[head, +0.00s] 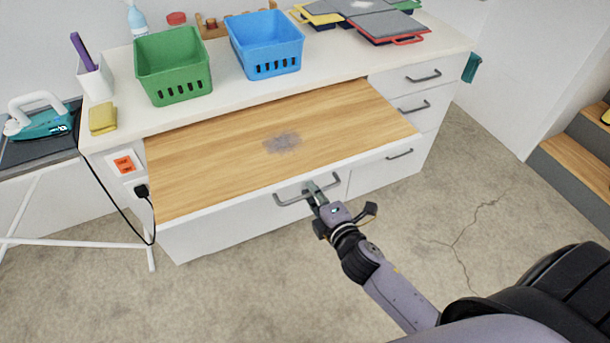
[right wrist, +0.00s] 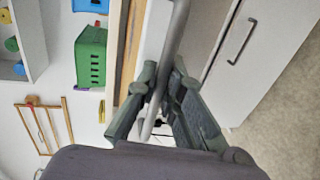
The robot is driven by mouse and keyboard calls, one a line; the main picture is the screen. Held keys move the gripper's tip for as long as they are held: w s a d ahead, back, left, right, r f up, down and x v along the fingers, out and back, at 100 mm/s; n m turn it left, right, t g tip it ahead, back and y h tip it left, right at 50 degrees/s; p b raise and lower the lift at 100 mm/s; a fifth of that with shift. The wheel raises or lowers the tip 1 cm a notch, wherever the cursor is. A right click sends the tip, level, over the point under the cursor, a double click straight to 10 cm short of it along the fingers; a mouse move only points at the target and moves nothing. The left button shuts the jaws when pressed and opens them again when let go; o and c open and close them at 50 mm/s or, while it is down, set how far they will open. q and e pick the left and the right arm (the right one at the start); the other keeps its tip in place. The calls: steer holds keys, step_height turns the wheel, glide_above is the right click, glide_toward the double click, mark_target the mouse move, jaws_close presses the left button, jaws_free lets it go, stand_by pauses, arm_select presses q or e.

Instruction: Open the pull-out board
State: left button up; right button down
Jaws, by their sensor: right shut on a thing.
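The pull-out board (head: 215,165) is a wooden panel with a white front, and it stands out from under the white countertop in the head view. A grey smudge marks its top. A grey bar handle (head: 292,200) is on its front. My right gripper (head: 318,188) is at the right part of this handle. In the right wrist view the fingers (right wrist: 158,95) are around the handle bar (right wrist: 174,45), shut on it. My left gripper is in neither view.
A green basket (head: 173,72) and a blue basket (head: 265,48) stand on the countertop (head: 225,98). Drawers with handles (head: 423,76) are at the right. An iron (head: 42,122) sits on an ironing board at the left, its cable hanging by the cabinet. The floor in front is clear.

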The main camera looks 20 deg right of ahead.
steer(key=shift+f+v, duration=0.2)
steer(key=shift+v, duration=0.8)
steer(key=c, duration=2)
jaws_free()
steer(key=v, duration=1.2)
steer(key=shift+f, duration=0.1)
